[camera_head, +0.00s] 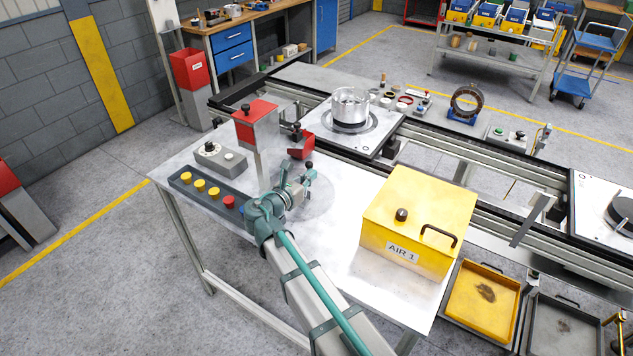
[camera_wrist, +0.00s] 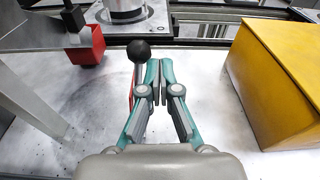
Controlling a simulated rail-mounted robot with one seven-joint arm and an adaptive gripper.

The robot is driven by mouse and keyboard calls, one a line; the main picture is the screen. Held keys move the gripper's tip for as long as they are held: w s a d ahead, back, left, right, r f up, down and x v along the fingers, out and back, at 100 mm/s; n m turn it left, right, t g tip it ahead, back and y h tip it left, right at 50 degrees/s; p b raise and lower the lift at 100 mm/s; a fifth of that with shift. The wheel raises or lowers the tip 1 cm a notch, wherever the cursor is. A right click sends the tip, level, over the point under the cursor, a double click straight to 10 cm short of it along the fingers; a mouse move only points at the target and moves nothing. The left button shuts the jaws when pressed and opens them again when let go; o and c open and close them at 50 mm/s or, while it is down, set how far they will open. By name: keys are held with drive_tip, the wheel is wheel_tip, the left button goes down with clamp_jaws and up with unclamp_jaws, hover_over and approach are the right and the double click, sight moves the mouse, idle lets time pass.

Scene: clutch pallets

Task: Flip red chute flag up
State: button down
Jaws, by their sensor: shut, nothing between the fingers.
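In the wrist view, a lever with a black ball knob (camera_wrist: 138,50) stands just left of my gripper's fingertips. A narrow red strip (camera_wrist: 131,92) shows beside its stem, mostly hidden by the left finger; I cannot tell its full shape or whether it is the flag. My gripper (camera_wrist: 160,72) is shut and empty, its fingers beside the knob. Whether they touch the stem is unclear. In the head view the knob (camera_head: 309,165) shows at my gripper (camera_head: 303,180). A grey chute post with a red hopper (camera_head: 256,120) stands behind, with a red spout (camera_head: 301,149) to its right.
A yellow box marked AIR 1 (camera_head: 418,222) stands right of my gripper. A strip of coloured buttons (camera_head: 200,185) and a grey switch box (camera_head: 220,157) lie left. A pallet with a metal drum (camera_head: 350,103) sits behind. The white tabletop between is mostly clear.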

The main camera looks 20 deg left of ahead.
drive_tip(key=shift+w+a+r, duration=0.15)
drive_tip(key=shift+a+r, duration=0.1)
drive_tip(key=shift+a, duration=0.4)
drive_tip(key=shift+a+r, duration=0.1)
drive_tip(key=shift+a, duration=0.1)
drive_tip(key=f+p+v, duration=0.1)
drive_tip(key=v, duration=0.9)
drive_tip(key=shift+a, duration=0.3)
